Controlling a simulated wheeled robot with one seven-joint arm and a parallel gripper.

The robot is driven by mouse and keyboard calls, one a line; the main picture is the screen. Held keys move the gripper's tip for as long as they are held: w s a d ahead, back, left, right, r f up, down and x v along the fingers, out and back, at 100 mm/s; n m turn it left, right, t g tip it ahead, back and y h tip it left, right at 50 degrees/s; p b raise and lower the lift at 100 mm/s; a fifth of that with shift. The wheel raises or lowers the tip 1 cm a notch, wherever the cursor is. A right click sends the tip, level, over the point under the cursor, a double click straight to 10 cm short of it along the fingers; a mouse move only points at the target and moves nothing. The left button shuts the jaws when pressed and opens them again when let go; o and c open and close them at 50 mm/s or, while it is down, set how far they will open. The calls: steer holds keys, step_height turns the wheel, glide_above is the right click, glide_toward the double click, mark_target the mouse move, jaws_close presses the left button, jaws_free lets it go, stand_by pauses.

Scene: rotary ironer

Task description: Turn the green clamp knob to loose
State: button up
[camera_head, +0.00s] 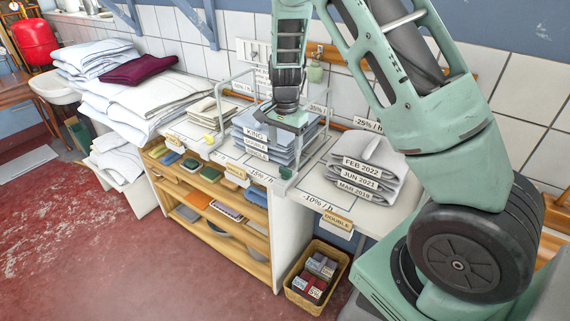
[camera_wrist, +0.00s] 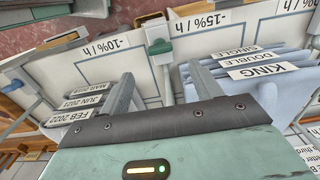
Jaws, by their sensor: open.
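The green clamp knob (camera_head: 286,173) sits on a clamp at the front edge of the table, at the foot of a grey metal frame (camera_head: 309,160). In the wrist view the green knob (camera_wrist: 160,47) shows ahead of and between the finger tips, apart from them. My gripper (camera_head: 291,120) hangs above the folded blue linen stack in the head view, up and behind the knob. In the wrist view my gripper (camera_wrist: 160,76) has its two fingers spread wide with nothing between them. Whether the knob is tight or loose cannot be told.
The blue linen stack (camera_head: 262,135) with size labels stands left of the knob. A grey stack (camera_head: 362,170) with date labels stands to its right. A yellow knob (camera_head: 209,139) sits further left. Shelves (camera_head: 225,205) lie below, and a basket (camera_head: 317,280) stands on the floor.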

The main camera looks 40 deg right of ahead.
mark_target(285, 168)
step_height(285, 168, down, 9)
steer(key=shift+r+p, duration=0.15)
steer(key=shift+p, duration=0.45)
steer(key=c, duration=1)
